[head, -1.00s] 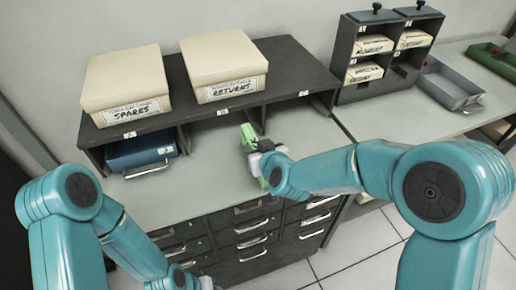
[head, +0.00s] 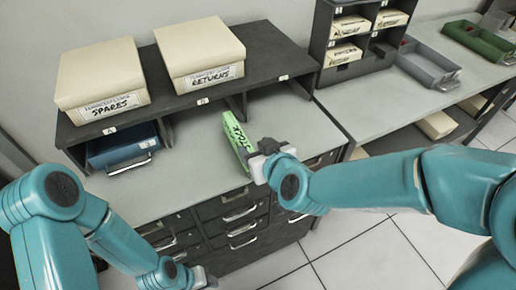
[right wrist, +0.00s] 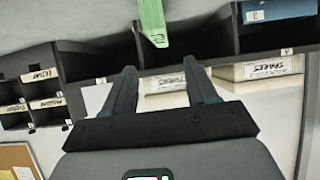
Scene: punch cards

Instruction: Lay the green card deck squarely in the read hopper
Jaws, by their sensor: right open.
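The green card deck (head: 237,138), with dark lettering on it, is on the grey counter in front of the dark shelf, turned at an angle. In the right wrist view the deck (right wrist: 151,20) shows beyond the fingertips. My right gripper (head: 258,158) is at the deck's near right side in the head view. In the right wrist view my right gripper (right wrist: 160,66) is open with nothing between its fingers. My left gripper (head: 206,278) is low at the bottom edge, its fingers too small to judge. I cannot pick out the read hopper.
Cream boxes marked SPARES (head: 100,78) and RETURNS (head: 199,52) stand on the shelf (head: 150,100). A blue box (head: 122,150) fills its left compartment. Grey (head: 452,84) and green (head: 500,57) trays are at right. The middle and right compartments look empty.

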